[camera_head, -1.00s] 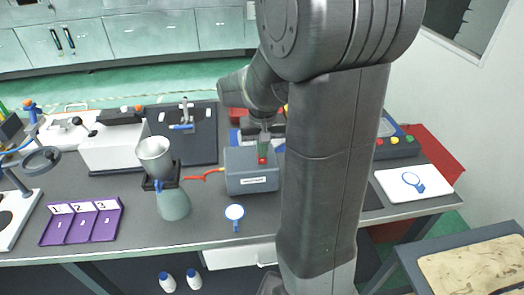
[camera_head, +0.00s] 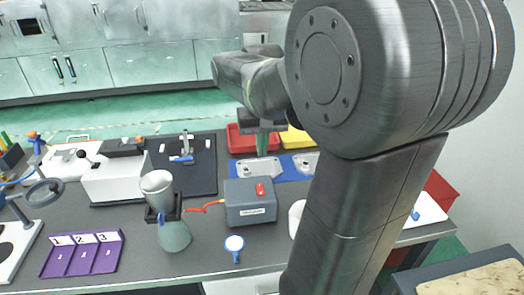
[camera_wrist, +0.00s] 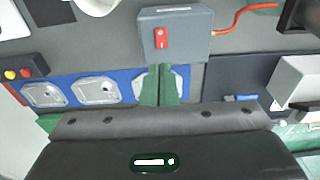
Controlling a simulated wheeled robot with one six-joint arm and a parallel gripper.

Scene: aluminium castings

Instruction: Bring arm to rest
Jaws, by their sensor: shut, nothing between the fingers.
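My gripper (camera_wrist: 159,84) shows in the wrist view with its two green fingers together and nothing between them. In the head view my gripper (camera_head: 264,150) hangs in the air above the back of the table, behind the grey box. The grey box (camera_head: 250,212) has a red switch (camera_head: 260,189) on its top and a red cable at its left. The box also shows in the wrist view (camera_wrist: 189,42), just beyond the fingertips, with its red switch (camera_wrist: 162,38). My arm covers the right part of the table in the head view.
A blue mat (camera_head: 238,172) with metal castings (camera_head: 258,168) lies behind the box. A red bin (camera_head: 240,138) and a yellow bin (camera_head: 294,139) stand farther back.

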